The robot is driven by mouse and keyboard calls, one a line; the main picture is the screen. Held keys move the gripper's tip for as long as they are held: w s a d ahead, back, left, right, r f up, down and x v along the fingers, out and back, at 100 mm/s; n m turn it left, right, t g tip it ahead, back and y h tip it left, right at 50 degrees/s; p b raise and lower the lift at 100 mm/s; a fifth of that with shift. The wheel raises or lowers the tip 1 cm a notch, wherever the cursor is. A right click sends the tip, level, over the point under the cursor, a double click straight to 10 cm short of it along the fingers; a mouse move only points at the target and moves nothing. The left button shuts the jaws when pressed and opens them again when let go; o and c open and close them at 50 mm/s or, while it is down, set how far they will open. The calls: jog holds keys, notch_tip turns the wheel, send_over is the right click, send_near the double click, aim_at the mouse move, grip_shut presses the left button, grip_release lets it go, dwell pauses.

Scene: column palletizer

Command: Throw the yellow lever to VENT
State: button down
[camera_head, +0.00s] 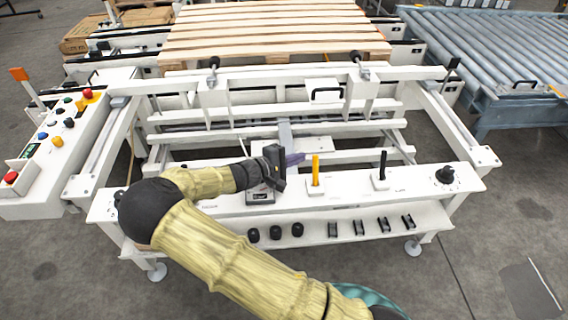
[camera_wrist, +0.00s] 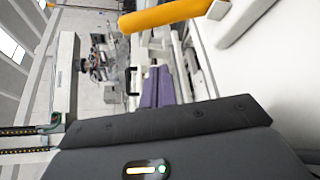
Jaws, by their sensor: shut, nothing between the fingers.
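The yellow lever (camera_head: 315,170) stands roughly upright on the white front beam in the head view, just right of my gripper. In the wrist view the yellow lever (camera_wrist: 165,14) crosses the top of the picture, close to the fingers. My gripper (camera_head: 296,159) has purple fingers, which point right toward the lever. They are shut and empty, and look apart from the lever. The fingers also show in the wrist view (camera_wrist: 158,86). The lettering by the lever is too small to read, so I cannot tell where VENT is.
A black lever (camera_head: 382,164) stands on the same front beam (camera_head: 345,190), right of the yellow one. A black knob (camera_head: 446,175) is at the right end. A control box (camera_head: 60,135) with coloured buttons is at left. A wooden pallet (camera_head: 270,30) lies behind.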

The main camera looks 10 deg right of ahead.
aim_at(315, 170)
jog(key=shift+s+d+r, duration=0.3)
jog(key=shift+s+d, duration=0.25)
jog(key=shift+s+d+r, duration=0.25)
jog(key=shift+s+d, duration=0.25)
jog(key=shift+d, duration=0.05)
jog(key=shift+s+d, duration=0.2)
jog(key=shift+s, duration=0.05)
jog(key=shift+s+a+r, duration=0.1)
jog(key=shift+s+a, duration=0.1)
jog(key=shift+a, duration=0.35)
jog(key=shift+d, duration=0.45)
jog(key=shift+a, duration=0.2)
